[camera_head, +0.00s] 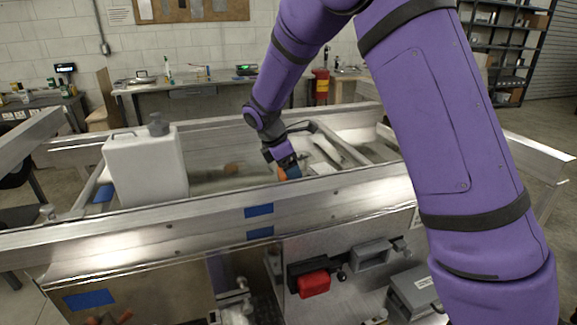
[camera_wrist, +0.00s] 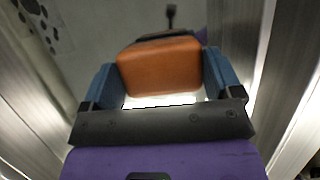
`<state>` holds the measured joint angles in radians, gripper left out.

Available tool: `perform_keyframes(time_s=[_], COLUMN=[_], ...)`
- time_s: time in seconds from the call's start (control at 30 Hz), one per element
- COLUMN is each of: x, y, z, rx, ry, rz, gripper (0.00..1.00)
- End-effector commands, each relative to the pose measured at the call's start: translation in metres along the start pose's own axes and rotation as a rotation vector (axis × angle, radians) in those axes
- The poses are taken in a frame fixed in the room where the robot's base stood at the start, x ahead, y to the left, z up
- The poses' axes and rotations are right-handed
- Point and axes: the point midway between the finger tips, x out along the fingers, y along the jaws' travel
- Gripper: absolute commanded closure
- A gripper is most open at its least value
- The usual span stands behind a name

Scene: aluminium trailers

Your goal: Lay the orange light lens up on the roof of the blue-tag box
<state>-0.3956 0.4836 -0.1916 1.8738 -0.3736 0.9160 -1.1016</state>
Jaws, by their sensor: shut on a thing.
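The orange light lens (camera_wrist: 160,68) sits between the two blue fingers of my gripper (camera_wrist: 160,62) in the wrist view. The gripper is shut on it, a finger on each side. In the head view my gripper (camera_head: 288,171) is low inside the trailer frame, just behind the near aluminium rail, with a bit of orange showing. Whether the lens touches anything below is hidden. Blue tags show on the near rail (camera_head: 259,211) and on a metal panel (camera_head: 88,300) at lower left. I cannot tell which of these belongs to the blue-tag box; its roof is not clear.
A white jug (camera_head: 145,168) with a grey cap stands at the left of the trailer. The near rail (camera_head: 170,232) runs across in front of my gripper. A red light (camera_head: 314,284) and a grey box (camera_head: 412,290) are below it. A workbench (camera_head: 190,88) stands behind.

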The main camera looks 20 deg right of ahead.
Motion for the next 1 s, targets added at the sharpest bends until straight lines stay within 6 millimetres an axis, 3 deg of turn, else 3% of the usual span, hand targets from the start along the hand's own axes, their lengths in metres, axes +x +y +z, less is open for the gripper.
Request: perform_keyframes(time_s=[0.77,0.8,0.83,1.0], x=[0.0096,0.0093,0.0092,0.0093], y=[0.0002,0.0002,0.0002,0.0001], z=[-0.0038,-0.0037,-0.0037,-0.0038], rx=[0.0,0.0,0.0,0.0], ry=[-0.001,-0.001,0.0,0.0], rz=[0.0,0.0,0.0,0.0], gripper=[0.44,0.06,0.0,0.0])
